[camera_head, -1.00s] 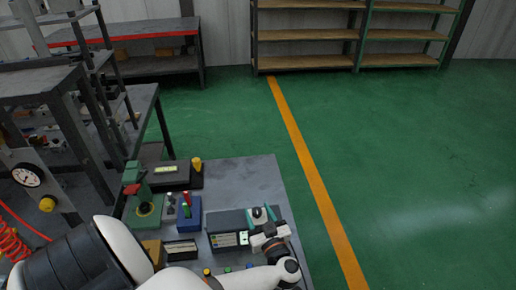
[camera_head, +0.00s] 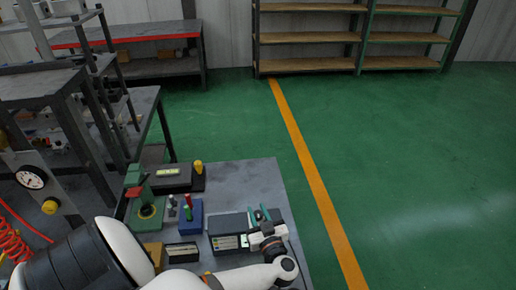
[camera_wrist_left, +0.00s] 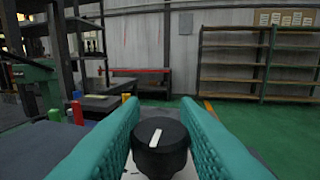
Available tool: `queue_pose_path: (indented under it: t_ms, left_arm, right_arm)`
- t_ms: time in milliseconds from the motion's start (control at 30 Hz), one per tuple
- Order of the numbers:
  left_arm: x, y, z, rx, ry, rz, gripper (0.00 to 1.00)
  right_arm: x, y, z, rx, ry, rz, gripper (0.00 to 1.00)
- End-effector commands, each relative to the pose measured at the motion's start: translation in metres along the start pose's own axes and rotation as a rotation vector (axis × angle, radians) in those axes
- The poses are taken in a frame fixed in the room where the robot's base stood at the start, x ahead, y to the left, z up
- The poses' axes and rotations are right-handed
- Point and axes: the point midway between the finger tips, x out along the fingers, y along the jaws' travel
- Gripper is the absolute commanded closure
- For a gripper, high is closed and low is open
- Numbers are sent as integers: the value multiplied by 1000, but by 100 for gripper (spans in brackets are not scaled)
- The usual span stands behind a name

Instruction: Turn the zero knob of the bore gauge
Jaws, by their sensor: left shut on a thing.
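The bore gauge, a dark grey box (camera_head: 229,222) with a pale front panel, stands near the right side of the grey bench in the head view. Its zero knob (camera_wrist_left: 160,148), round and black with a white pointer line, shows between my fingers in the left wrist view. The pointer leans slightly right of straight away from the camera. My left gripper (camera_head: 259,215) is shut on the knob, with a teal finger on each side. It also shows in the left wrist view (camera_wrist_left: 160,125). In the head view the fingers mostly hide the knob. My right gripper is not in view.
The grey bench (camera_head: 245,180) also holds a green stand (camera_head: 147,212), a blue block (camera_head: 190,218) with a red-topped pin, and a black box (camera_head: 170,177) beside a yellow knob (camera_head: 198,168). The bench's far right part is bare.

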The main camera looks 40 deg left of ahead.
Motion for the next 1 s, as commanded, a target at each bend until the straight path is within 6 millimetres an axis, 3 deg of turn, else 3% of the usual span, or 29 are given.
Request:
queue_pose_path:
  t_ms: [267,600,1000]
  left_arm:
    - [-1,2,4,6,3,-150,94]
    - [0,2,2,8,3,-463,94]
    - [0,1,-2,7,2,-808,94]
  right_arm:
    - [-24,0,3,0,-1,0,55]
    - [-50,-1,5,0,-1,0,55]
    - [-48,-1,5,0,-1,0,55]
